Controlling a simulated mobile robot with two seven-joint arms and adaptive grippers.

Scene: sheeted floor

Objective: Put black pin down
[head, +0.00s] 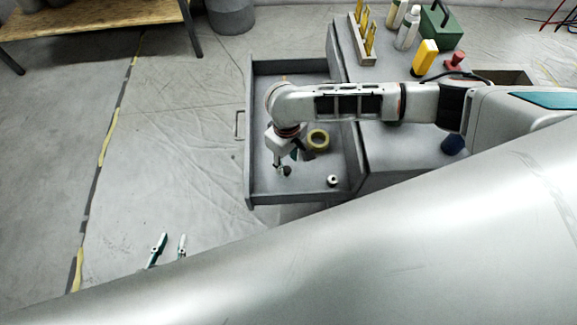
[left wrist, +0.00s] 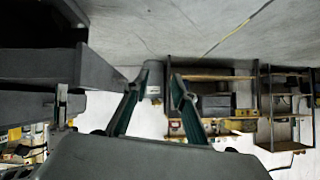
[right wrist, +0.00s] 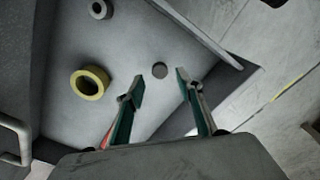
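The black pin shows in the right wrist view as a small dark disc (right wrist: 159,70), seen end on, at the bare floor of the open grey drawer (head: 249,130). My right gripper (right wrist: 160,80) is open above the drawer, and the disc lies between and just beyond its fingertips, with gaps on both sides. In the head view my right gripper (head: 284,167) hangs over the drawer, with a small dark shape at its tips. Whether the pin stands or lies is unclear. My left gripper (head: 173,238) is open and empty, away from the drawer; it also shows in the left wrist view (left wrist: 160,75).
A yellow tape roll (right wrist: 90,83) and a small metal ring (right wrist: 100,9) lie in the drawer. The cabinet top holds bottles (head: 407,28), a yellow container (head: 425,56) and a green box (head: 440,25). A wooden table (head: 90,20) stands at upper left. The left floor is mostly clear.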

